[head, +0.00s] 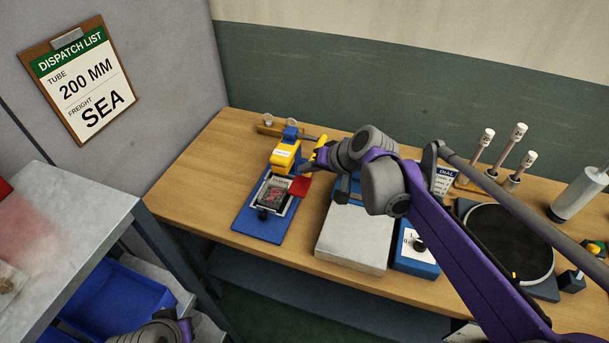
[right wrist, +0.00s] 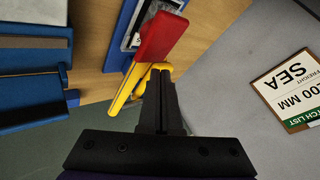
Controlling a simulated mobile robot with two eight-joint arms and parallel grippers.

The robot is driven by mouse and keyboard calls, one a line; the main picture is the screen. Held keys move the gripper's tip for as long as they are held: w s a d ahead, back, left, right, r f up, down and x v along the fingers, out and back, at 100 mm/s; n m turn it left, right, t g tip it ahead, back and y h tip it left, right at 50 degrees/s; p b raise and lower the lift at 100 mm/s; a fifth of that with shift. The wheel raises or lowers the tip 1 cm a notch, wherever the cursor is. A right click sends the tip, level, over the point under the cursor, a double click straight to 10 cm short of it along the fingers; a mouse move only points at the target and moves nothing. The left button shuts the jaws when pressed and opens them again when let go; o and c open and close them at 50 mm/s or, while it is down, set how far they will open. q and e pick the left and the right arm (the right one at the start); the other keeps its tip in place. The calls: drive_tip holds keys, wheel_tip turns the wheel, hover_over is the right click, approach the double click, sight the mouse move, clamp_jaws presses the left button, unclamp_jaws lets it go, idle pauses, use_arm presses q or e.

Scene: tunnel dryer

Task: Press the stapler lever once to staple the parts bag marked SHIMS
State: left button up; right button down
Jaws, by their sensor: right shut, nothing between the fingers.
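The stapler (head: 286,156) is yellow on a blue base plate (head: 255,222), on the wooden bench left of centre in the head view. Its yellow lever ends in a red pad (head: 301,187). The right wrist view also shows the red pad (right wrist: 160,38) and the yellow lever bar (right wrist: 125,90). A bag with reddish contents (head: 272,195) lies in the frame in front of the stapler head; its label is too small to read surely. My right gripper (head: 316,162) is shut and empty, close beside the lever; I cannot tell whether it touches.
A device with a pale plate (head: 352,240) stands right of the stapler, with a blue dial box (head: 414,258) beside it. A dark round plate (head: 505,245) is farther right. A dispatch list clipboard (head: 82,80) hangs on the left wall. Blue bins (head: 125,300) sit lower left.

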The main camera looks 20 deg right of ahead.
sight(307, 179)
use_arm(q)
drive_tip(key=shift+s+f+b, duration=0.2)
drive_tip(key=shift+f+b, duration=0.25)
drive_tip(key=shift+f, duration=0.15)
drive_tip(key=shift+s+f+b, duration=0.2)
drive_tip(key=shift+f+b, duration=0.2)
drive_tip(key=shift+f, duration=0.2)
use_arm(e)
drive_tip(key=shift+s+f, duration=0.1)
drive_tip(key=shift+f, duration=1.7)
idle(0.5)
use_arm(q)
drive_tip(key=shift+w+r+p, duration=0.35)
drive_tip(key=shift+r+p, duration=0.35)
drive_tip(key=shift+r, duration=0.2)
drive_tip(key=shift+w+r+p, duration=0.35)
drive_tip(key=shift+r+p, duration=0.3)
drive_tip(key=shift+r, duration=0.25)
use_arm(e)
drive_tip(key=shift+r, duration=2.1)
